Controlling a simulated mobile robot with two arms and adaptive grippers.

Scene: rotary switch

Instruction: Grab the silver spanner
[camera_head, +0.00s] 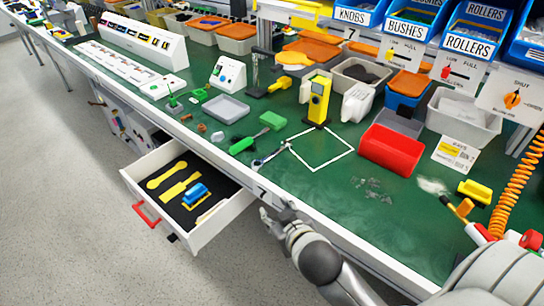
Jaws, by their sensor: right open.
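The silver spanner (270,157) lies on the green bench top (330,195), near the front edge and beside the left corner of a white square outline. My right gripper (273,208) is at the bench's front edge, nearer to me than the spanner and apart from it. It is open and looks empty, though its fingers are small and partly hard to make out. My left gripper is not in view.
A green-handled brush (243,145) lies just behind the spanner. A yellow device (318,101) stands at the square's far corner. A red bin (391,150) is to the right. An open drawer (211,230) juts out at the left below the bench. The white square is empty.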

